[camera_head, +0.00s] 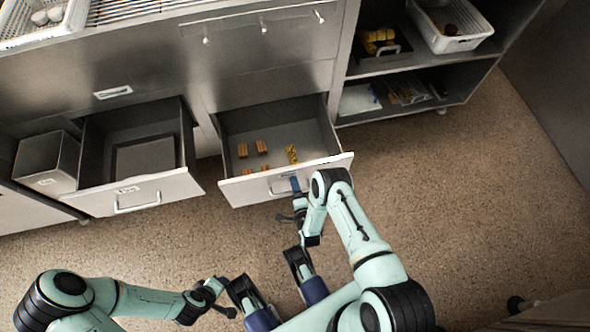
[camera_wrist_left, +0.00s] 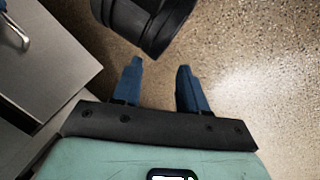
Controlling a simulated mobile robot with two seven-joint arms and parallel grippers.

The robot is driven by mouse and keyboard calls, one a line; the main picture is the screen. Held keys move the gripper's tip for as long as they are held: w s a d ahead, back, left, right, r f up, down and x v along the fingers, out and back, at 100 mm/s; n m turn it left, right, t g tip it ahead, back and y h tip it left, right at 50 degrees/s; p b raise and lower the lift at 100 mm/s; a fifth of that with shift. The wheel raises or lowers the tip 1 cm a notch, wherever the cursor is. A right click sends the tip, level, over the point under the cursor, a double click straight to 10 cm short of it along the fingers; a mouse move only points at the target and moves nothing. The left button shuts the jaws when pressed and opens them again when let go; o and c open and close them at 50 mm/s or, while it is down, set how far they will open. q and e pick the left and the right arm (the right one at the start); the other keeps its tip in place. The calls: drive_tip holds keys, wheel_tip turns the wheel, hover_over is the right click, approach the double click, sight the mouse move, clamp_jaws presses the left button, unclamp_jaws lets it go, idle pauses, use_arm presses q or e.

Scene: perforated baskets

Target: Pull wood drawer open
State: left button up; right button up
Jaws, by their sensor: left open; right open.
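The wood drawer (camera_head: 235,190) is pulled out from the grey cabinet, and several orange-brown and yellow blocks lie inside it. Its front has a bar handle (camera_head: 283,189). My right gripper (camera_head: 295,185) is at the right part of this handle, with a blue finger visible against it. It is open; whether its fingers straddle the bar is hard to tell. My left gripper is open and empty in the left wrist view (camera_wrist_left: 159,84), with bare floor between its blue fingers. In the head view my left arm is low, in front of the drawers and apart from them.
Another open drawer (camera_head: 164,191) with a grey inset stands to the left, beside a grey bin (camera_head: 45,165). White baskets (camera_head: 474,38) stand on the right shelf and at the top left. The speckled floor (camera_head: 480,190) to the right is clear.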

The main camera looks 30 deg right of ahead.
sight(292, 173)
drive_tip(key=o, duration=0.5)
drive_tip(key=shift+t, duration=0.4)
drive_tip(key=r, duration=0.2)
drive_tip(key=w+r+p, duration=0.1)
drive_tip(key=r, duration=0.4)
drive_tip(key=shift+w+d+p, duration=0.15)
drive_tip(key=shift+w+p, duration=0.1)
drive_tip(key=shift+p, duration=0.05)
drive_tip(key=shift+c, duration=0.2)
drive_tip(key=r+p, duration=0.1)
drive_tip(key=r, duration=0.3)
drive_tip(key=r+p, duration=0.1)
drive_tip(key=r, duration=0.3)
drive_tip(key=shift+s+r+p, duration=0.2)
drive_tip(key=shift+r+p, duration=0.1)
drive_tip(key=shift+r, duration=0.1)
drive_tip(key=c, duration=0.7)
use_arm(q)
drive_tip(key=s+d+r+g+h, duration=0.1)
drive_tip(key=s+d+r+g, duration=0.1)
drive_tip(key=s+r, duration=0.4)
drive_tip(key=shift+s+d+m+g, duration=0.3)
drive_tip(key=shift+s+d, duration=0.45)
drive_tip(key=shift+s, duration=0.1)
use_arm(e)
drive_tip(key=shift+s+r, duration=0.1)
drive_tip(key=shift+r, duration=0.6)
use_arm(q)
drive_tip(key=shift+r, duration=0.1)
drive_tip(key=shift+w, duration=0.1)
